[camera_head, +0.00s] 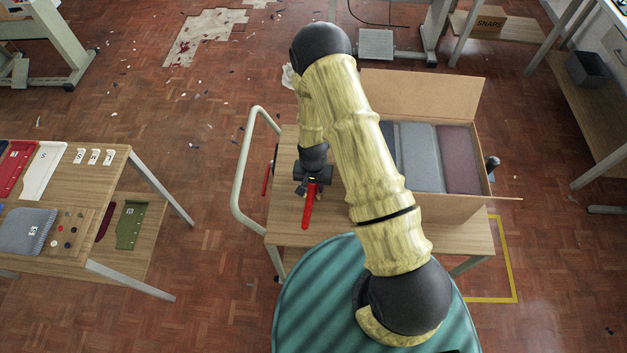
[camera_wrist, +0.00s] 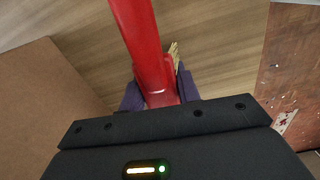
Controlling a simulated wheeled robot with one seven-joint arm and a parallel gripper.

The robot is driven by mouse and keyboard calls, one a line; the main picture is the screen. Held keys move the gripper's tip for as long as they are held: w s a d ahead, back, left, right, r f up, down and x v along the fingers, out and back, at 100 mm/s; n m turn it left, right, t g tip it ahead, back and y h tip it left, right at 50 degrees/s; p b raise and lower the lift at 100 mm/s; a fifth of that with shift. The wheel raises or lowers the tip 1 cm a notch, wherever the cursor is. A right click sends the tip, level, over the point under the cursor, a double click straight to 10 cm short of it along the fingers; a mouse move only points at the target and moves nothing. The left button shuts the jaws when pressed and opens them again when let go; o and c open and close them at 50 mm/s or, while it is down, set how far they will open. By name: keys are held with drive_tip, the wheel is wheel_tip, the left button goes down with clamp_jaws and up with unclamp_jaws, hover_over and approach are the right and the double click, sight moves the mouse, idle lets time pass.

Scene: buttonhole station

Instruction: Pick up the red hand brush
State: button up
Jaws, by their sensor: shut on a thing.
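The red hand brush (camera_head: 308,210) is over the left part of the wooden trolley top (camera_head: 283,232). Its red handle points toward the front of the trolley in the head view. My gripper (camera_head: 311,184) is shut on the brush. In the wrist view the red brush (camera_wrist: 143,45) runs up from between the dark fingers of my gripper (camera_wrist: 158,95). Pale bristles (camera_wrist: 174,52) show beside the right finger. I cannot tell whether the brush still touches the trolley top. My arm hides part of the trolley.
An open cardboard box (camera_head: 455,208) with folded grey and maroon cloth (camera_head: 423,158) stands on the trolley's right. A pale rail (camera_head: 238,190) curves along its left end. A table (camera_head: 120,180) with cloth and buttons stands left. Scraps litter the floor behind.

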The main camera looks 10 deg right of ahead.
drive_tip(key=shift+r, duration=0.15)
wheel_tip(320, 180, up, 10)
drive_tip(key=shift+f+b, duration=0.1)
drive_tip(key=shift+b, duration=0.9)
drive_tip(key=o, duration=0.3)
drive_tip(key=shift+c, duration=0.3)
drive_tip(key=shift+f, duration=0.1)
